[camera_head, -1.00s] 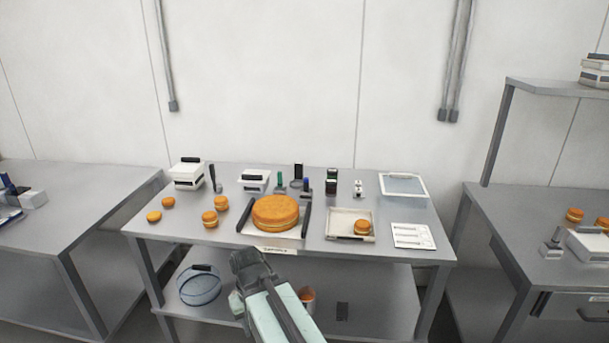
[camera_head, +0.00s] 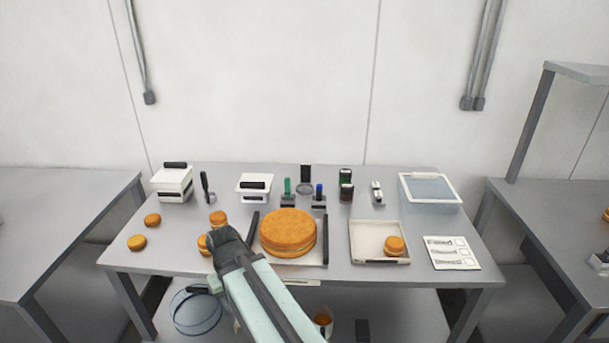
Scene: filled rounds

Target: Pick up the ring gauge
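A small grey ring (camera_head: 304,189) lies at the back middle of the central table, with an upright black piece at its far side; it looks like the ring gauge, though it is small. My gripper (camera_head: 226,238) is over the table's front left part, well apart from the ring. It partly hides a small orange round (camera_head: 203,243). Its fingers are dark and seen from behind, so their opening is unclear.
A large orange filled round (camera_head: 288,232) sits on a board between two black bars. A tray (camera_head: 365,240) with a small round, a clear bin (camera_head: 431,190) and a printed card (camera_head: 451,252) are to the right. A bluish round container (camera_head: 194,312) is on the lower shelf.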

